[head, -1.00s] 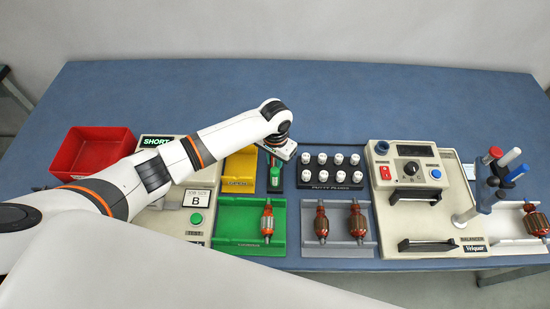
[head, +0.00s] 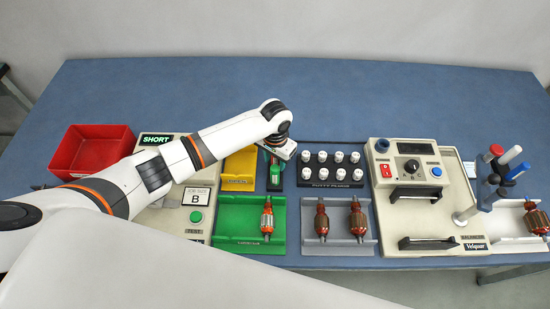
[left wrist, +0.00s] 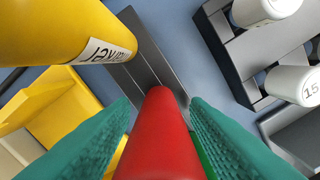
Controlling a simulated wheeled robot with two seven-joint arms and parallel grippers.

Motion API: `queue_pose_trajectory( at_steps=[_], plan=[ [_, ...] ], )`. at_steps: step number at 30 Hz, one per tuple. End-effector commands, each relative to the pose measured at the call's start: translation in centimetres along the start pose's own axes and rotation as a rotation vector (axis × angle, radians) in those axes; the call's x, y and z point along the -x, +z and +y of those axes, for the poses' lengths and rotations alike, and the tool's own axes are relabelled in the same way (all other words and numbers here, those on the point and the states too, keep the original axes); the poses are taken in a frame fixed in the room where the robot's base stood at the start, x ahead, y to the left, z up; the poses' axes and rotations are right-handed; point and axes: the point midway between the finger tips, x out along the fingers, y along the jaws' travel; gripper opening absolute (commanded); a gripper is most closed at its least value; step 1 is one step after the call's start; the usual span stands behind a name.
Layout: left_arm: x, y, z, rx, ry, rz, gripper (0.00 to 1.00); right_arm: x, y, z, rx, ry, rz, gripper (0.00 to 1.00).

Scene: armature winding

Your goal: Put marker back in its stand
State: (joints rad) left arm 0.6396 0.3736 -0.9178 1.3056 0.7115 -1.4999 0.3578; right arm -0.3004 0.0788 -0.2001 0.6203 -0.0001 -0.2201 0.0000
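In the left wrist view a red cylinder (left wrist: 162,135) with a rounded end lies between the teal fingers of my left gripper (left wrist: 160,103). Narrow gaps show beside it, so the fingers look open around it. A yellow cylinder (left wrist: 55,30) with partly readable lettering, possibly "marker", fills the upper left of that view. I cannot tell whether it belongs with the red one. My right gripper is not in view.
A yellow tray (head: 240,165) stands left of the holder and a black rack (head: 330,183) of white pieces right of it. A green tray (head: 228,222) and grey tray (head: 337,232) hold armatures in front. The blue table (head: 400,95) is clear behind.

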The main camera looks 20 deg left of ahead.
Motion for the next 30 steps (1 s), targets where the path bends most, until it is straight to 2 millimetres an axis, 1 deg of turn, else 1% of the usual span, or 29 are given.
queue_pose_trajectory(
  at_steps=[9,13,17,24,27,30],
  plan=[
    [0.1,0.0,0.0,0.000,0.000,0.000,0.48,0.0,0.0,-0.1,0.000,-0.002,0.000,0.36],
    [1.0,0.1,0.0,0.000,0.000,-0.002,0.48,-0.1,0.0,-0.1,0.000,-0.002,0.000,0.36],
    [3.3,0.1,0.0,-0.002,0.001,-0.004,0.48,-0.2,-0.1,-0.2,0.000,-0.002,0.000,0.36],
    [8.4,0.1,0.0,-0.001,0.001,-0.004,0.48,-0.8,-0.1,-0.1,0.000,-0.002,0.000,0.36],
    [10.1,0.1,0.0,-0.001,-0.001,-0.003,0.48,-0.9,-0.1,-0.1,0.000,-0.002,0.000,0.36],
    [11.2,0.1,0.0,-0.001,0.000,-0.002,0.48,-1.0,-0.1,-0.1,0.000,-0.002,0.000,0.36]
  ],
)
